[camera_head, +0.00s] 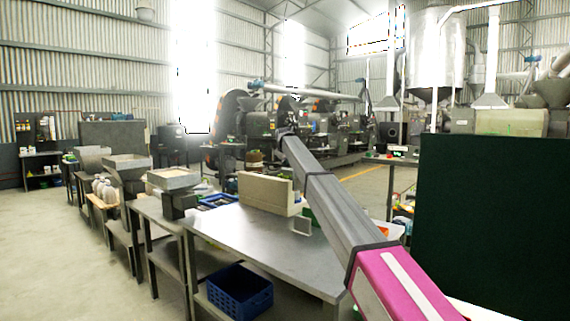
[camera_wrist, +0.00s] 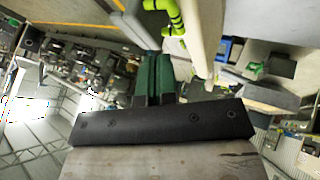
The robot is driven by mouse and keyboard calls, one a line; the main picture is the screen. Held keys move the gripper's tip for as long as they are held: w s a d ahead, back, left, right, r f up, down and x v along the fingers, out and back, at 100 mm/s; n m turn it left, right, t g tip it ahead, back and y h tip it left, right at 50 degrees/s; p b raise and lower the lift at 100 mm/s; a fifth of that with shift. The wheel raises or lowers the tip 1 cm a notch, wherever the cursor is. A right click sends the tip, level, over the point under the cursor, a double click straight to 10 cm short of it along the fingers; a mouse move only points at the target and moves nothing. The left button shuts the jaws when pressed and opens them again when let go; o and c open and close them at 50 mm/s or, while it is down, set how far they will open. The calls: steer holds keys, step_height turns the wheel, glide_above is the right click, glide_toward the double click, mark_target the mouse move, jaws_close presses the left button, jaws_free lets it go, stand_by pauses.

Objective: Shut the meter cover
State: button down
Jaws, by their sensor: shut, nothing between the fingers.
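A small pale framed flap (camera_head: 302,226) stands out beside the beige housing (camera_head: 262,192) on the steel table; it may be the meter cover, and it looks swung open, but it is too small to be sure. My gripper (camera_wrist: 153,70) shows in the wrist view as two dark green fingers held together, with nothing between them. A beige slab (camera_wrist: 204,35) and a bright green part (camera_wrist: 172,17) lie just beyond and to the right of the fingers. In the head view my arm crosses the table, and I cannot make out my gripper there.
The steel table (camera_head: 245,238) has a clear front top. A blue crate (camera_head: 240,290) sits below it. A hopper unit (camera_head: 176,185) stands at its left end. A large dark green panel (camera_head: 490,220) blocks the right side. Screw expellers (camera_head: 330,130) stand behind.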

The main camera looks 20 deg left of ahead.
steer(key=x, duration=0.8)
steer(key=shift+w+a+f, duration=0.1)
steer(key=shift+f, duration=0.05)
